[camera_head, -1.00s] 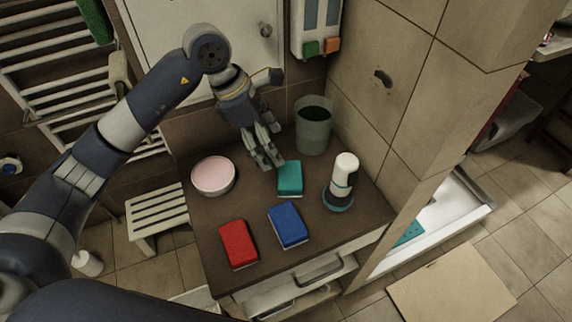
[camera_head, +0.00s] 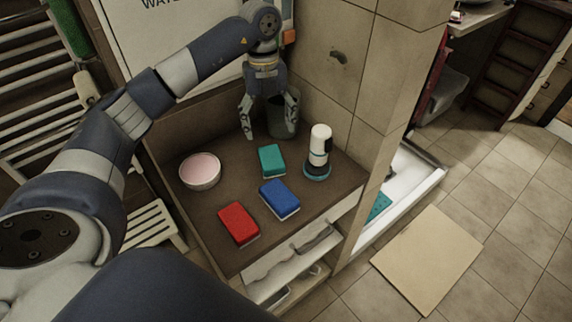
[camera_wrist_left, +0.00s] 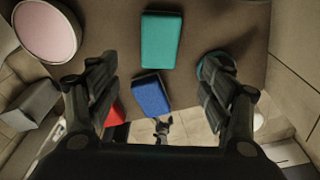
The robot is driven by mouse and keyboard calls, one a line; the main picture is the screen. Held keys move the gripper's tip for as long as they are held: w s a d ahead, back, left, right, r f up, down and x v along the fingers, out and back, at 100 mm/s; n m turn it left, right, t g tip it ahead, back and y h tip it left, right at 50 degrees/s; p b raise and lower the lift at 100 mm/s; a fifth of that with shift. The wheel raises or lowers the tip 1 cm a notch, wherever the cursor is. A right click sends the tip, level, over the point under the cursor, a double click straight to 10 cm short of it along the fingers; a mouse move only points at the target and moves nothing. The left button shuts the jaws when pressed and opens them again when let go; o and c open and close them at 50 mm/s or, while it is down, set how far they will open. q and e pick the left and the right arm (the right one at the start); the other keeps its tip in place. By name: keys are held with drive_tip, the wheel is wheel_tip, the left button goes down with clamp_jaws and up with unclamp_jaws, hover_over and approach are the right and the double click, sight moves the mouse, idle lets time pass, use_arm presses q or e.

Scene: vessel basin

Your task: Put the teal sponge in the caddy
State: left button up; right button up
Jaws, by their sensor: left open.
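The teal sponge (camera_head: 271,160) lies on the dark counter, behind the blue sponge. It also shows in the left wrist view (camera_wrist_left: 160,40), top centre. My left gripper (camera_head: 268,120) is open and empty, fingers pointing down, behind the teal sponge and in front of a grey-green cup. In the left wrist view its fingers (camera_wrist_left: 158,85) are spread wide, the teal sponge showing beyond the gap between them. No thing is clearly a caddy; the open grey-green cup (camera_head: 285,112) at the back, partly hidden by my gripper, may be it. My right gripper is not visible.
A blue sponge (camera_head: 280,199) and a red sponge (camera_head: 238,224) lie near the counter's front. A round pink-topped dish (camera_head: 200,171) stands left, a white bottle with a dark band (camera_head: 319,150) right. A tiled wall (camera_head: 345,70) bounds the right side.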

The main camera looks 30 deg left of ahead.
use_arm(q)
hover_over(271, 156)
wheel_tip(271, 156, down, 4)
drive_tip(key=shift+w+a+f+p, duration=0.1)
drive_tip(key=shift+w+f+p, duration=0.05)
drive_tip(key=shift+p, duration=0.2)
drive_tip(key=shift+f, duration=0.35)
drive_tip(key=shift+f+p, duration=0.35)
drive_tip(key=shift+f, duration=0.2)
wheel_tip(271, 156, down, 4)
drive_tip(key=shift+r+p, duration=0.15)
drive_tip(key=shift+p, duration=0.5)
drive_tip(key=shift+f, duration=0.4)
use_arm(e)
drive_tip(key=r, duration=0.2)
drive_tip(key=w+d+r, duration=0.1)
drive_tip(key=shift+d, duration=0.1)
use_arm(q)
drive_tip(key=shift+c, duration=0.3)
drive_tip(key=c, duration=0.8)
drive_tip(key=shift+c, duration=0.4)
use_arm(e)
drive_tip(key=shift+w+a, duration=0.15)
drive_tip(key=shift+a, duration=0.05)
